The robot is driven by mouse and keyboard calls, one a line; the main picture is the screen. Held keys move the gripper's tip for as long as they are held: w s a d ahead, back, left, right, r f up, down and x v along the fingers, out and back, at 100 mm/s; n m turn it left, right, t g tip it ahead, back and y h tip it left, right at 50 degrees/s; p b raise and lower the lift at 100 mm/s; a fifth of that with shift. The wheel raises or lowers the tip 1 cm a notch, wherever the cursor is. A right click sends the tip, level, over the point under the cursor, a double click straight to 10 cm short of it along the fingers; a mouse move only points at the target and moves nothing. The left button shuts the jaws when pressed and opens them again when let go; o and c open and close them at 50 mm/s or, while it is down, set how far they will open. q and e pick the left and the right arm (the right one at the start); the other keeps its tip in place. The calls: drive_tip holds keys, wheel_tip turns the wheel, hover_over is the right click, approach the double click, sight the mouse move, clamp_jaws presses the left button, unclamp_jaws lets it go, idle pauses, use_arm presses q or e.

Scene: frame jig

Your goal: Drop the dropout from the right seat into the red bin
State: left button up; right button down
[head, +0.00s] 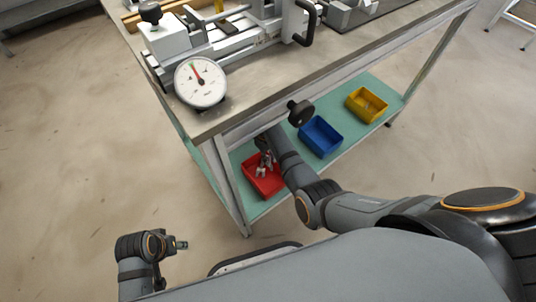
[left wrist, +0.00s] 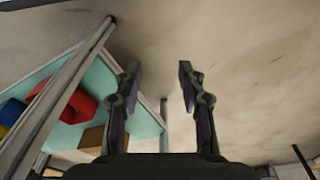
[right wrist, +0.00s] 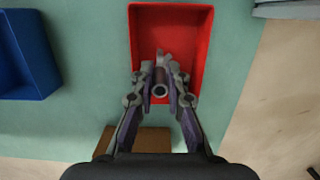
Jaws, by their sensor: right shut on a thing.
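My right gripper (right wrist: 160,92) is shut on the dropout (right wrist: 160,76), a small grey and brownish tube-like piece with a round open end. It holds the piece over the red bin (right wrist: 200,28), inside its outline in the right wrist view. In the head view the right gripper (head: 265,165) reaches down to the red bin (head: 272,186) on the lower shelf. How high it is above the bin floor is hard to tell. My left gripper (left wrist: 157,75) is open and empty, over the floor away from the table. The right seat cannot be made out.
A blue bin (head: 321,138) and a yellow bin (head: 367,104) stand on the green lower shelf, right of the red one. A brown block (right wrist: 140,139) lies near the red bin. The tabletop above carries a dial gauge (head: 201,82) and the jig; a table leg (head: 230,190) stands close by.

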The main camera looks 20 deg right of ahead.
wheel_tip(320, 180, down, 5)
drive_tip(key=b, duration=0.4)
drive_tip(key=shift+b, duration=0.35)
drive_tip(key=shift+f+b, duration=0.35)
drive_tip(key=shift+b, duration=0.1)
use_arm(q)
wheel_tip(320, 180, down, 6)
drive_tip(key=w+d+t+h, duration=0.1)
drive_tip(key=d+t, duration=0.1)
drive_tip(key=t, duration=0.1)
drive_tip(key=shift+w+d+r, duration=0.2)
drive_tip(key=shift+w+d, duration=0.05)
use_arm(e)
drive_tip(key=c, duration=1.3)
unclamp_jaws()
drive_tip(key=shift+o, duration=0.2)
drive_tip(key=shift+r, duration=0.15)
drive_tip(key=r, duration=0.4)
drive_tip(key=w+r, duration=0.1)
drive_tip(key=r, duration=0.6)
drive_tip(key=shift+w+a+r, duration=0.35)
